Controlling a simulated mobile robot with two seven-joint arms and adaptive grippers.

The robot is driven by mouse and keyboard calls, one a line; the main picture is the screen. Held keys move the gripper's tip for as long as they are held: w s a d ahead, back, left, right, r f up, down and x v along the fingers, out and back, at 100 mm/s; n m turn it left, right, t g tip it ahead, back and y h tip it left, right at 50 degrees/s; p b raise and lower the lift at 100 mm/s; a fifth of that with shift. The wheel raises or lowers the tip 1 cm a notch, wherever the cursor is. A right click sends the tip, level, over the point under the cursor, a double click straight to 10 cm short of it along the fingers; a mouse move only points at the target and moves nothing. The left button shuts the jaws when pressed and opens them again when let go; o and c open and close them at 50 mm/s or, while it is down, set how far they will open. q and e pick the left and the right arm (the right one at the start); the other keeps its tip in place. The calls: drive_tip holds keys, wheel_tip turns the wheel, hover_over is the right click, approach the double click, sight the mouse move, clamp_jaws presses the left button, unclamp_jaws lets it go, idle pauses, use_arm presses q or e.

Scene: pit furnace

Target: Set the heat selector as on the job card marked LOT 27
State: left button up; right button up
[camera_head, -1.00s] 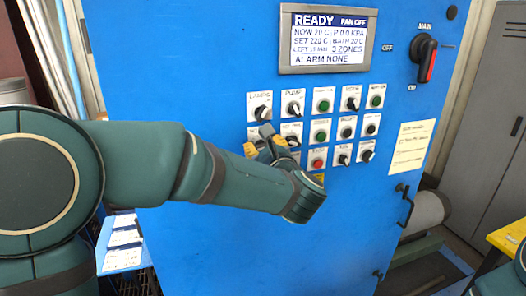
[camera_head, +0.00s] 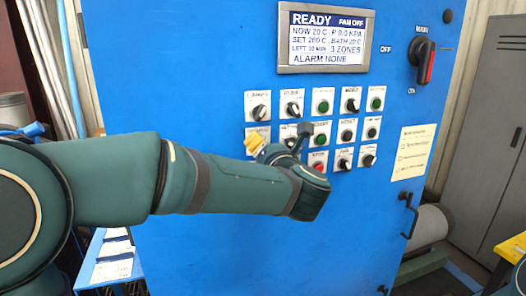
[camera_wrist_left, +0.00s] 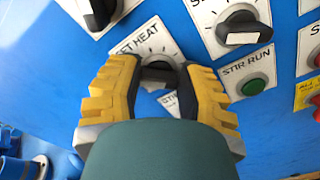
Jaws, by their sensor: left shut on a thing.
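My left gripper (camera_wrist_left: 158,78) is shut on the heat selector (camera_wrist_left: 157,72), a dark knob on a white plate whose label ends in "ET HEAT" in the left wrist view. One yellow-padded finger is on each side of it. In the head view my left gripper (camera_head: 278,148) is at the lower left of the control rows and hides the selector. The display (camera_head: 326,40) reads READY, with a set value that looks like 260 C. White cards (camera_head: 112,270) lie at the lower left; their writing is too small to read. My right gripper is out of view.
A green STIR RUN button (camera_wrist_left: 253,86) is close right of the fingers, with another knob (camera_wrist_left: 243,28) above it. The blue panel (camera_head: 230,230) is bare below the controls.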

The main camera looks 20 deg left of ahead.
use_arm(q)
drive_tip(key=shift+f+m+p, duration=0.1)
drive_tip(key=shift+m+p, duration=1.75)
drive_tip(key=shift+m, duration=4.05)
drive_tip(key=o, duration=1.2)
drive_tip(key=shift+w+f, duration=0.1)
drive_tip(key=shift+f, duration=0.1)
